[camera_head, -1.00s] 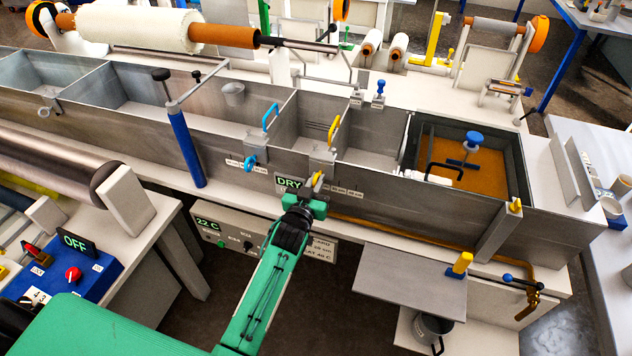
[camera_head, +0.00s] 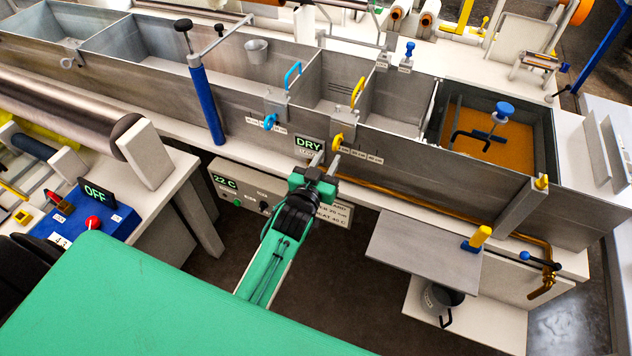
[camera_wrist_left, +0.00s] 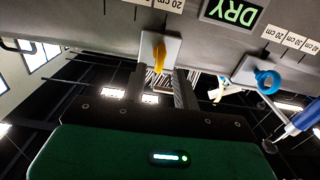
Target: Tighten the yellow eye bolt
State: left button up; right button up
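The yellow eye bolt (camera_head: 337,143) sits on a small metal plate on the front wall of the long grey bath, just right of the DRY display. In the left wrist view the eye bolt (camera_wrist_left: 159,58) shows nearly edge-on, between the lines of my fingers. My left gripper (camera_head: 326,162) points at the wall just below and left of the eye bolt. Its two fingers are apart with nothing between them, and a gap shows between them and the bolt. Whether the bolt is tight cannot be seen. My right gripper is not in view.
A blue eye bolt (camera_head: 270,121) is on the same wall to the left. A yellow gate handle (camera_head: 357,92) and a blue one (camera_head: 293,75) stand above. A copper pipe (camera_head: 400,191) runs below the wall. A grey shelf (camera_head: 420,250) juts out at the lower right.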

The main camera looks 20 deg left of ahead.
pick_arm(q)
jog(key=s+b, duration=0.1)
jog(key=s, duration=0.6)
jog(key=shift+a, duration=0.1)
jog(key=s+f+m+g, duration=0.1)
jog(key=s+f+g, duration=0.25)
jog(key=f, duration=0.95)
jog(key=s+d+f+g, duration=0.15)
jog(key=s+f, duration=0.25)
jog(key=f, duration=0.9)
jog(key=s+f+m+g, duration=0.1)
jog(key=s+f+g, duration=0.3)
jog(key=f, duration=0.9)
jog(key=s+a+f+g, duration=0.2)
jog(key=s+f, duration=0.5)
jog(key=s, duration=0.4)
jog(key=s+a+f+g, duration=0.3)
jog(key=s+f, duration=0.3)
jog(key=s, duration=0.5)
jog(key=s+a+f+g, duration=0.3)
jog(key=s+f, duration=0.4)
jog(key=s, duration=0.4)
jog(key=shift+s+a+f+y, duration=0.2)
jog(key=shift+f+y, duration=0.1)
